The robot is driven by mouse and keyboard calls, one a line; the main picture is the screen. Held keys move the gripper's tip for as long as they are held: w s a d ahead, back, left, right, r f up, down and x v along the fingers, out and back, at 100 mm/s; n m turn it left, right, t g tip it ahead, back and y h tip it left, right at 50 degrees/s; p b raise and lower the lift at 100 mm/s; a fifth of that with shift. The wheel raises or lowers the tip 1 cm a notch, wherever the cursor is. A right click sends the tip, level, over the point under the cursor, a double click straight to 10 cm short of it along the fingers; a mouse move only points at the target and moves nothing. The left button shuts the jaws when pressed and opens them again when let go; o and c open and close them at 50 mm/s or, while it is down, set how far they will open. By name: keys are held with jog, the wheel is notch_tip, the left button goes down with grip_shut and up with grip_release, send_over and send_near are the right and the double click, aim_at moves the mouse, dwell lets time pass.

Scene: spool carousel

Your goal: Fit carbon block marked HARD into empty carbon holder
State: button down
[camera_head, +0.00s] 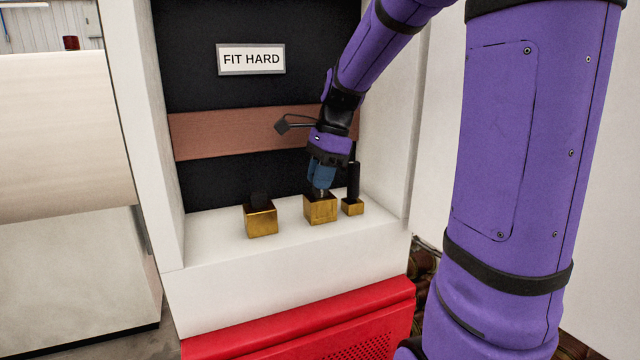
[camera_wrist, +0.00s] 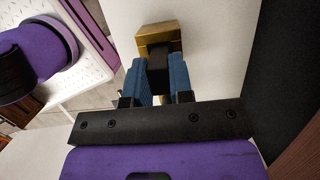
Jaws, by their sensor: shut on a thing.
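My gripper (camera_head: 321,188) points down over the middle brass holder (camera_head: 320,209) on the white ledge, its blue fingers shut on a dark carbon block (camera_wrist: 158,68). In the wrist view, the block sits between the two fingers and its far end reaches the opening of the brass holder (camera_wrist: 160,32). I cannot tell how deep the block sits. No marking on the block is readable. A sign (camera_head: 251,59) on the back wall reads "FIT HARD".
A smaller brass holder (camera_head: 352,208) with a tall black post (camera_head: 353,181) stands close to the right of my gripper. White side walls bound the recess. A brown strip (camera_head: 230,132) crosses its dark back. The ledge's front is clear above a red panel (camera_head: 300,330).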

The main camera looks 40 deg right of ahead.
aim_at(317, 193)
jog(key=shift+f, duration=0.8)
jog(key=shift+f, duration=0.2)
jog(key=shift+s+f, duration=0.1)
jog(key=shift+f, duration=0.1)
